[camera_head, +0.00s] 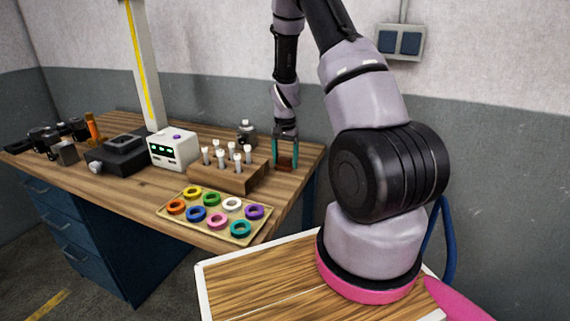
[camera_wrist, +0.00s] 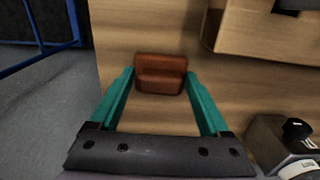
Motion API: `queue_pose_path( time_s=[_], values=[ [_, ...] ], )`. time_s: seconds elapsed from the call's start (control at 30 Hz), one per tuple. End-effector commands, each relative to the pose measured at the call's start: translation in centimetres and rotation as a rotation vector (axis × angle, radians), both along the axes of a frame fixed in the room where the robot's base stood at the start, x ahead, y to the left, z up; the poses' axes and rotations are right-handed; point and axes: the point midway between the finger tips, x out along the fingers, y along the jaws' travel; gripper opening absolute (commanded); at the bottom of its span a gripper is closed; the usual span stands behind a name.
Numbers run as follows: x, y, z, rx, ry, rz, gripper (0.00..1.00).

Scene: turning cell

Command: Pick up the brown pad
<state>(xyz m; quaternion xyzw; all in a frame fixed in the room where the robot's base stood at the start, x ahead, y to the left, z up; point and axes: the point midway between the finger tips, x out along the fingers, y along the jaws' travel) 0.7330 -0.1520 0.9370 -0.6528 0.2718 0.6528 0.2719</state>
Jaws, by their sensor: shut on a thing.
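The brown pad (camera_wrist: 161,84) is a small reddish-brown block between my two teal fingertips in the wrist view. Both fingers of my gripper (camera_wrist: 160,76) reach its left and right ends and are shut on it. In the head view my gripper (camera_head: 285,163) points down over the right end of the wooden workbench, with the pad (camera_head: 285,162) low between the fingers. I cannot tell whether the pad touches the bench top or hangs just above it.
A wooden block (camera_head: 228,178) with several white pegs stands close left of my gripper. A tray (camera_head: 165,212) of coloured rings lies in front. A metal object (camera_head: 246,133) stands behind the block. The bench's right edge (camera_head: 318,160) is near my gripper.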

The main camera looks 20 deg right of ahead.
Motion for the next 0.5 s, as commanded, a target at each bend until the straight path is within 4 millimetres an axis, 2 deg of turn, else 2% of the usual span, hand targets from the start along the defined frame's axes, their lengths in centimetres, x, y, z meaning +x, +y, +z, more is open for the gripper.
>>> queue_pose_path(
  time_s=[0.17,0.5],
  values=[
    [0.1,0.0,1.2,0.000,-0.003,0.000,0.15],
    [0.1,0.0,7.8,-0.001,-0.005,0.002,0.15]
  ],
)
